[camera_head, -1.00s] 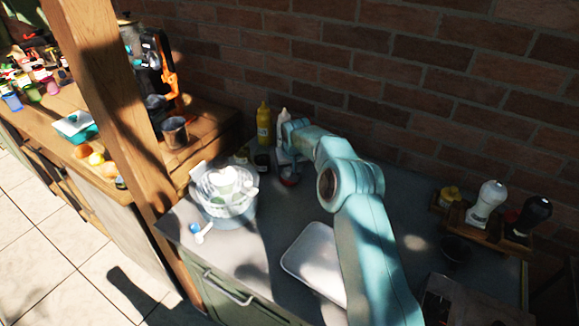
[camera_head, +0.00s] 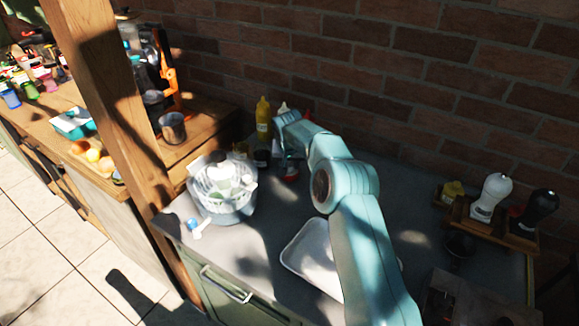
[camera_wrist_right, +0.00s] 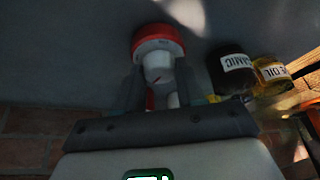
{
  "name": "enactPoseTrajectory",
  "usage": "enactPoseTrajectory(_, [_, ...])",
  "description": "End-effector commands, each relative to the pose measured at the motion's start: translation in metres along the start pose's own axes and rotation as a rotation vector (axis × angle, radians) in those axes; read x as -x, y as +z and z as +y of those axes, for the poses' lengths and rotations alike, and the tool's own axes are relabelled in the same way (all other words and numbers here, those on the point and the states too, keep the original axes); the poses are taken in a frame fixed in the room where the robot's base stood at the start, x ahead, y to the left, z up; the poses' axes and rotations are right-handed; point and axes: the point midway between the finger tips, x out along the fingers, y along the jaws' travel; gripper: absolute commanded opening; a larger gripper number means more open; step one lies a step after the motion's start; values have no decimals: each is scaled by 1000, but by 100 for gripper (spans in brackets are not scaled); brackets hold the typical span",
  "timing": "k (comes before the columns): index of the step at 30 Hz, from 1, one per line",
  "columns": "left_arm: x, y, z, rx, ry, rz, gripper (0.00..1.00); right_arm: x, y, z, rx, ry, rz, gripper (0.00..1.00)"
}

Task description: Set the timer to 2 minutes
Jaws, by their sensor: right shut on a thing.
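The timer (camera_wrist_right: 160,38) is a small round thing with a red rim and a white face and knob. In the right wrist view it sits at top centre, between the dark fingers of my right gripper (camera_wrist_right: 158,80). The gripper is shut on its white knob. In the head view the timer (camera_head: 289,178) shows as a small red and white spot on the grey counter, partly hidden by my right gripper (camera_head: 287,160). I cannot read the dial setting. My left gripper is not in view.
A dark balsamic jar (camera_wrist_right: 232,72) and an oil jar (camera_wrist_right: 270,74) stand close beside the timer. A yellow bottle (camera_head: 263,120) stands behind. A salad spinner (camera_head: 222,205) is to the left, a white tray (camera_head: 305,250) in front. Condiments in a wooden rack (camera_head: 490,232) stand right.

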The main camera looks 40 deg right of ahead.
Motion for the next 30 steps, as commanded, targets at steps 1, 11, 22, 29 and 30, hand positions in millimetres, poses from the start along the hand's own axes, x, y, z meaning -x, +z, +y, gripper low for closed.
enactPoseTrajectory(1, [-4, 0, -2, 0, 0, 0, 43, -2, 0, -1, -30, 13, 4, 8])
enactPoseTrajectory(11, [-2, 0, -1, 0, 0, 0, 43, 1, -1, -2, -237, 98, 2, 8])
enactPoseTrajectory(22, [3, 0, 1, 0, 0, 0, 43, 0, -1, -2, -344, 142, 2, 8])
enactPoseTrajectory(29, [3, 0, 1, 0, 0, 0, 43, 0, -1, -2, -353, 145, 2, 8])
enactPoseTrajectory(30, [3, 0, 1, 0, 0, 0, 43, 0, -1, -2, -352, 145, 2, 8])
